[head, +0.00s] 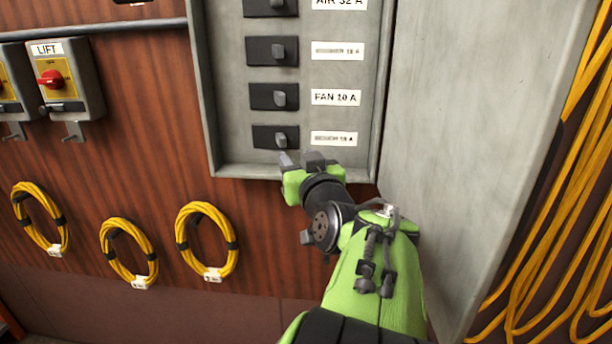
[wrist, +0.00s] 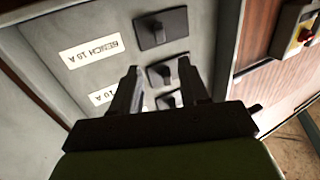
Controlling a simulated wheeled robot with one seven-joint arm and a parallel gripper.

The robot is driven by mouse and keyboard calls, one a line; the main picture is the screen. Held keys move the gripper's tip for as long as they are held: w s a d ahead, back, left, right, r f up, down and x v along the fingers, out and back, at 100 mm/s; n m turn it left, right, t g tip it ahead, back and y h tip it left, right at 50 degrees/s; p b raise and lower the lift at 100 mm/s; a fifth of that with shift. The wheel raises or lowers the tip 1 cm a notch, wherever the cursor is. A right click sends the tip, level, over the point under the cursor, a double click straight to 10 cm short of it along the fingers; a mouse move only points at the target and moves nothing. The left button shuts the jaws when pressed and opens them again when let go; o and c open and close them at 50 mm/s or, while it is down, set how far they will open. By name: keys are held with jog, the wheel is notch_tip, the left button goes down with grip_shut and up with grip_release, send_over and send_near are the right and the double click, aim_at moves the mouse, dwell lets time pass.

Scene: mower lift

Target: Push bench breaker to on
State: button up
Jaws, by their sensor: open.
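The bench breaker (head: 276,138) is the lowest black switch in the grey breaker box, beside a blurred label (head: 334,138). Its small grey lever sits right of the middle of its plate, much like the levers above. My gripper (head: 302,160) is just below and right of the bench breaker in the head view, open and empty. In the wrist view the open fingers (wrist: 160,70) overlap the fan breaker area. Contact cannot be told.
The fan breaker (head: 274,97) and others sit above in a column. The box has a raised rim (head: 290,173). Its grey door (head: 470,120) stands at the right. Lift switch boxes (head: 72,80) and coiled yellow cables (head: 207,240) are on the left wall.

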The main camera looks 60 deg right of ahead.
jog(key=v, duration=0.5)
jog(key=shift+s+a, duration=0.15)
